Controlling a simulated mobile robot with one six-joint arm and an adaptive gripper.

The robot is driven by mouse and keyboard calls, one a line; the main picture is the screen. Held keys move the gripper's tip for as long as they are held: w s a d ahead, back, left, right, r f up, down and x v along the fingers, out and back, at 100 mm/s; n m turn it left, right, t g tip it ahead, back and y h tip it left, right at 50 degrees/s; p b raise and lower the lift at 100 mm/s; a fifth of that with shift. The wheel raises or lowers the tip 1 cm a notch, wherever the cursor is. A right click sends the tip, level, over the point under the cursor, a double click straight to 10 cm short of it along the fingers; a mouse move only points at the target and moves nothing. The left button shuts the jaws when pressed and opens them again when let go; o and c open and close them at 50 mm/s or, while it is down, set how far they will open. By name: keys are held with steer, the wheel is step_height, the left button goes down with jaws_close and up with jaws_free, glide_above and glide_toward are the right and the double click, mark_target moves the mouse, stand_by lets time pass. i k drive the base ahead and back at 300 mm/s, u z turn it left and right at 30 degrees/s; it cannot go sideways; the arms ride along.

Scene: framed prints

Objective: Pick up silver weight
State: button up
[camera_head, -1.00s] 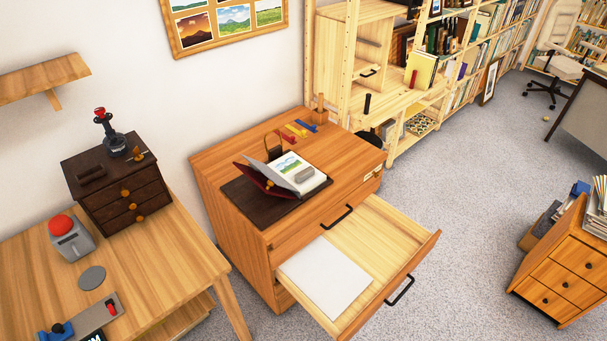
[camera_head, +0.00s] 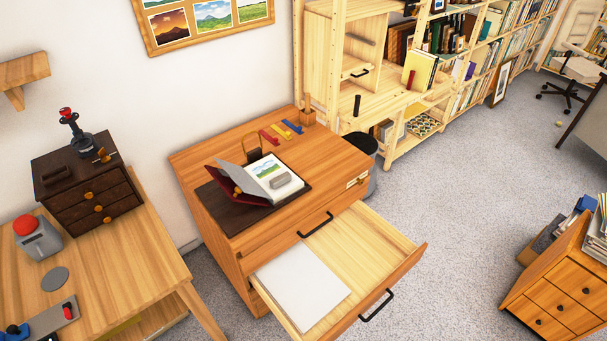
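A small grey block (camera_head: 281,182), which looks like the silver weight, lies on the right-hand page of an open book (camera_head: 262,187). The page under it carries a landscape picture. The book rests on a dark brown mat (camera_head: 222,205) on top of a wooden drawer cabinet (camera_head: 330,160). The book's dark red cover and a raised page stand up at its left. Nothing covers the block from above. My gripper is not in view.
The cabinet's drawer (camera_head: 375,240) is pulled out and holds white paper (camera_head: 301,286). Coloured items (camera_head: 282,131) and a wooden pen holder (camera_head: 308,113) are behind the book. A desk (camera_head: 110,265) stands at left. Grey carpet (camera_head: 450,200) is free at right.

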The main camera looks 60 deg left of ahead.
mark_target(283, 178)
steer(key=u, duration=0.05)
steer(key=i, duration=2.7)
steer(key=u, duration=2.5)
